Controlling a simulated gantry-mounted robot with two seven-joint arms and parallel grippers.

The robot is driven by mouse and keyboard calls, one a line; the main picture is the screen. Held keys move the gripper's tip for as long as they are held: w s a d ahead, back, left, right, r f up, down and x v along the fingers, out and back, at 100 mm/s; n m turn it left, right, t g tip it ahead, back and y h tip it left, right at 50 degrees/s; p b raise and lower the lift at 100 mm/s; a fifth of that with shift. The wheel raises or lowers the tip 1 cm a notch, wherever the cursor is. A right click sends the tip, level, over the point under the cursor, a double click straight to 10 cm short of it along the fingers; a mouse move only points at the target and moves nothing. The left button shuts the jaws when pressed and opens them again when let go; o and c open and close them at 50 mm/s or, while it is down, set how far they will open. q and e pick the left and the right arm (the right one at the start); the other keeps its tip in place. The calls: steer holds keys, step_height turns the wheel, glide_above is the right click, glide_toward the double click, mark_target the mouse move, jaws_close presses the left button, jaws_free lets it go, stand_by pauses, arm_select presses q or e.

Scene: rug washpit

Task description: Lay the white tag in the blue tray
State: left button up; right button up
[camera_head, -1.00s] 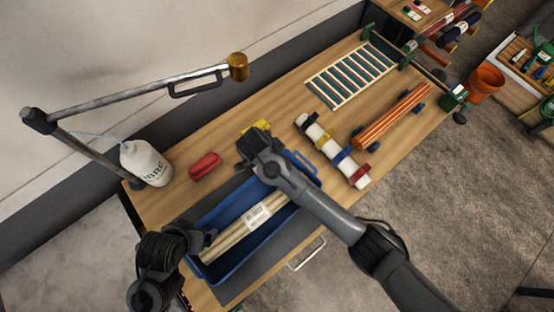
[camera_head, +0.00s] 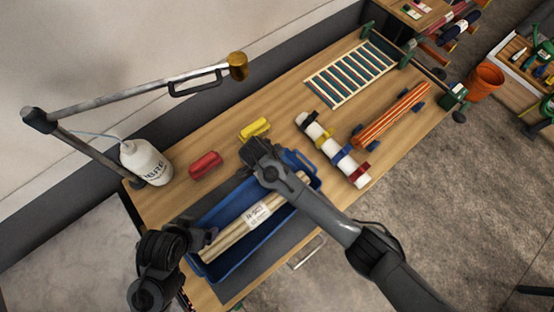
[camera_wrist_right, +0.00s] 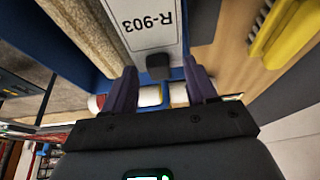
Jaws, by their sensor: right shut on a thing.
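The white tag (camera_wrist_right: 145,22), printed R-903, shows large in the right wrist view. Its dark tab (camera_wrist_right: 158,66) sits between the fingers of my right gripper (camera_wrist_right: 160,85), which is shut on it. In the head view this gripper (camera_head: 252,158) is above the far long side of the blue tray (camera_head: 242,257) and hides the tag. The tray holds pale rolls (camera_head: 230,237) with a white printed label (camera_head: 258,214) around them. My left gripper (camera_head: 207,238) is at the tray's left end; its jaw opening is unclear.
A yellow brush (camera_head: 254,129) and a red brush (camera_head: 205,165) lie behind the tray. A white roll with coloured bands (camera_head: 333,150) and an orange striped roll (camera_head: 390,117) lie to the right. A white bottle (camera_head: 146,163) stands left. Bare wood lies between them.

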steer(key=shift+f, duration=0.35)
steer(key=o, duration=1)
steer(key=shift+r, duration=0.1)
